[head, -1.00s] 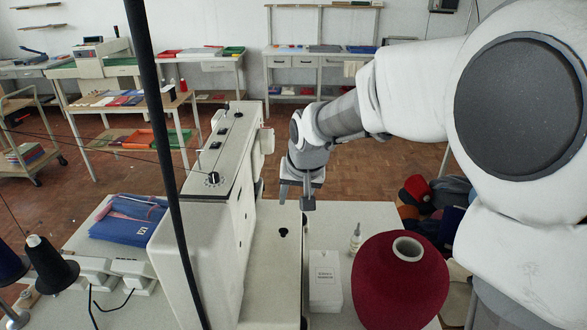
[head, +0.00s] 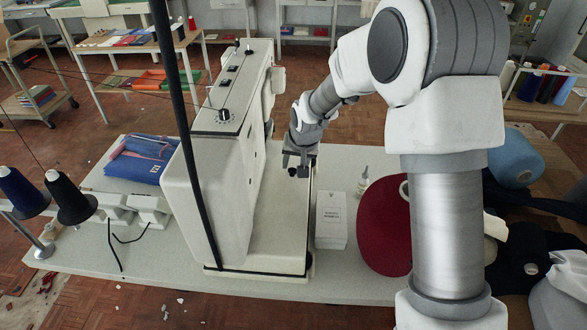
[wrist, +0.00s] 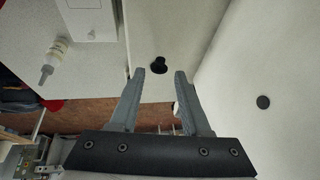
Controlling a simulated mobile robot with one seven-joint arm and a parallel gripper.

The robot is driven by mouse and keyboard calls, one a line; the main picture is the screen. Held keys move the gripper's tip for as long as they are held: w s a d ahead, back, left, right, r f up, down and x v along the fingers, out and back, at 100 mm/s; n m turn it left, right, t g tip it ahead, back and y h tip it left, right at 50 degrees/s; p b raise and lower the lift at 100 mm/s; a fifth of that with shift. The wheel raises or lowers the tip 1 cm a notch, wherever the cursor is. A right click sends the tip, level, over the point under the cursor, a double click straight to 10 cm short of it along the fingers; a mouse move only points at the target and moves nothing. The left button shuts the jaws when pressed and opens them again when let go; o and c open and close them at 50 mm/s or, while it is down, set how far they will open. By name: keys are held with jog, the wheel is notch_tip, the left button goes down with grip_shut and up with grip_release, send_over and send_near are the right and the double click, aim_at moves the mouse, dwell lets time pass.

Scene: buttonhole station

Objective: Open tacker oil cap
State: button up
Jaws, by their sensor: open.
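The tacker (head: 222,150) is a cream machine on a pale table. Its black oil cap (wrist: 159,63) stands on the flat machine bed (head: 275,225), a small knob with a wider base. My gripper (wrist: 160,73) is open and empty, with its two grey fingers apart. In the wrist view the cap shows in the gap just beyond the fingertips, and neither finger is seen touching it. In the head view my gripper (head: 296,168) is low over the bed and partly hides the cap, so the distance there is hard to tell.
The tacker's upright body stands close on the left of my gripper. Blue folded cloth (head: 140,160) lies left of the machine. The front of the bed is clear.

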aim_at(292, 172)
jog(key=shift+x, duration=1.7)
grip_shut()
